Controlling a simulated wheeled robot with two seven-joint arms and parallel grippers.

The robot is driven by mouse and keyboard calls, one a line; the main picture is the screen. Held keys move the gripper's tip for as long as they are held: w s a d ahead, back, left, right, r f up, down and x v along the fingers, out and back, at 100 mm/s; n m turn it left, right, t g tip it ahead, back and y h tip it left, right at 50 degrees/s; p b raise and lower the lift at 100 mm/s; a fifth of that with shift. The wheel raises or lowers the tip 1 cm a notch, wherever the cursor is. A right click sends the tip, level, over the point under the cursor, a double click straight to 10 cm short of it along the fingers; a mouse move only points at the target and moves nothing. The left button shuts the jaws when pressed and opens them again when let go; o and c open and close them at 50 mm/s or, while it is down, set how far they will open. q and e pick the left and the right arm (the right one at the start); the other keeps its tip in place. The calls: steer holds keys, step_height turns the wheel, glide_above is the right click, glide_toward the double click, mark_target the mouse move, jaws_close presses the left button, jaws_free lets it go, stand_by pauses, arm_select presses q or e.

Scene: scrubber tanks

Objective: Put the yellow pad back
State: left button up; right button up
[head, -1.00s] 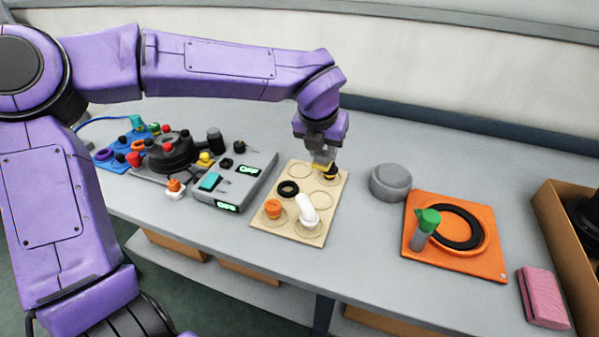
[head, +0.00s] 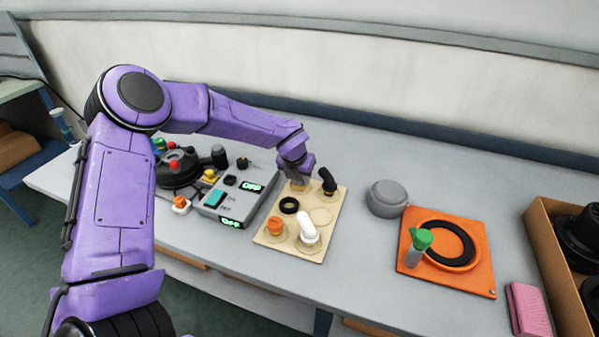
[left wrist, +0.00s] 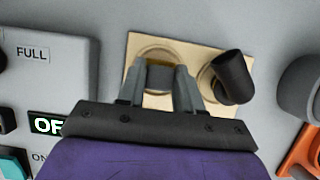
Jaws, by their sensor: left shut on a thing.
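My left gripper (head: 299,184) is over the far left ring of the beige board (head: 332,207), with its fingers close to the board. A tilted black piece (head: 328,181) stands on the far right ring, right of the gripper, also in the left wrist view (left wrist: 233,76). My right gripper is not in view.
The board also holds a black ring (head: 289,205), an orange piece (head: 275,226) and a white piece (head: 307,229). A grey control box (head: 229,205) reading OFF is close on the left. A grey round tub (head: 386,199) and an orange tray (head: 410,229) stand right.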

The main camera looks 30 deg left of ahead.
arm_select(q)
steer(key=shift+f, duration=0.2)
steer(key=o, duration=0.9)
steer(key=shift+r, duration=0.1)
steer(key=shift+o, duration=0.2)
steer(key=shift+r, duration=0.3)
steer(key=b+v, duration=0.1)
steer(key=v, duration=1)
steer(key=shift+s+r, duration=0.25)
steer(key=shift+r, duration=0.1)
